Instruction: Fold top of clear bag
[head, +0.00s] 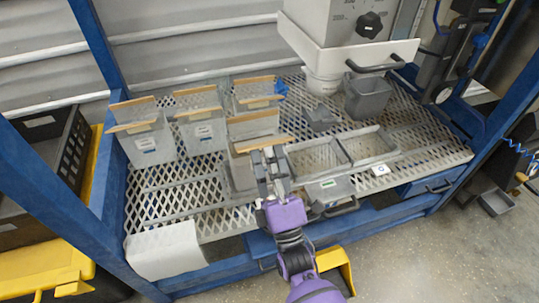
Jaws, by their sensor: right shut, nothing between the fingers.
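Several clear, greyish bags with tan strips at their tops stand upright on the white perforated shelf. The nearest clear bag (239,172) is at the front middle, partly hidden behind my right gripper (267,155). A tan strip (258,144) lies along its top. My right gripper, on the purple arm, is shut and empty, with its fingertips at the strip's front edge; I cannot tell whether they touch it. Other clear bags (148,140) (202,130) stand behind and to the left. My left gripper is not in view.
A grey two-part tray (347,152) is right of the nearest bag. A grey bin (368,97) and scoop (321,117) sit near the hopper (351,22). A white cloth (165,251) hangs at the front left.

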